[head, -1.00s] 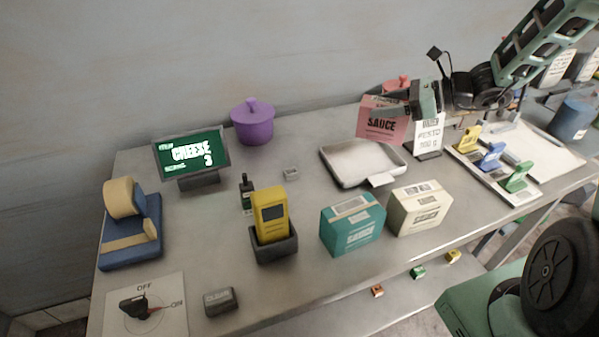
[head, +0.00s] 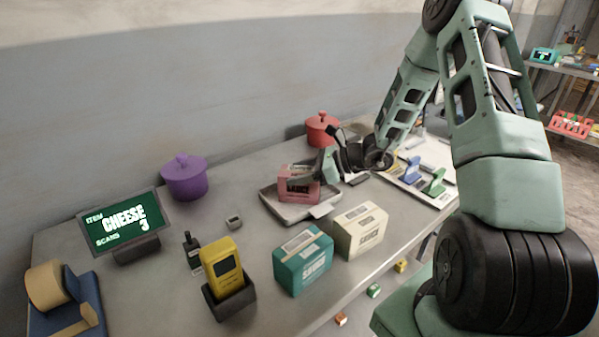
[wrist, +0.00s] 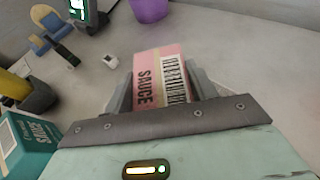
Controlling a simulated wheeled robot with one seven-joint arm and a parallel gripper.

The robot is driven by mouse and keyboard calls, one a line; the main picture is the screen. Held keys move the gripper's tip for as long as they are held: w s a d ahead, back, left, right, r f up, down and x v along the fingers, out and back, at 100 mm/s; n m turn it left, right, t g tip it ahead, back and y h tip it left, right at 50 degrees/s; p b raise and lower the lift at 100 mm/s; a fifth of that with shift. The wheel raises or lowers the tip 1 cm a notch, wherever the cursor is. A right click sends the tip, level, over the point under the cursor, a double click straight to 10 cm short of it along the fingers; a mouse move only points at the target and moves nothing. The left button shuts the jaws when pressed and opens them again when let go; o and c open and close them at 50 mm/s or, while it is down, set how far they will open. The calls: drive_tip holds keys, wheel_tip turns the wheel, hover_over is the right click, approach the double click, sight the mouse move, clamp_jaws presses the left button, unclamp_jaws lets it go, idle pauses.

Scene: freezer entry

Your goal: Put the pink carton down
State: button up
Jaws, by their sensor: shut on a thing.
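The pink carton (head: 297,186) is at the white-grey tray (head: 277,211) on the counter, its lower part over or in the tray. I cannot tell whether it touches the tray's floor. My gripper (head: 318,178) is shut on the carton from its right side. The carton's underside is hidden.
Teal (head: 302,262) and cream (head: 361,230) cartons stand in front of the tray. A purple pot (head: 184,178) and a red pot (head: 321,130) are at the back. Counter between purple pot and tray is mostly clear.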

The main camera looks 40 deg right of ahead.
drive_tip(key=shift+f, duration=0.15)
drive_tip(key=o, duration=1.3)
drive_tip(key=shift+f, duration=0.1)
drive_tip(key=shift+c, duration=0.2)
drive_tip(key=shift+r, duration=0.2)
drive_tip(key=b+v, duration=0.1)
drive_tip(key=v, duration=1.1)
drive_tip(key=shift+b, duration=0.3)
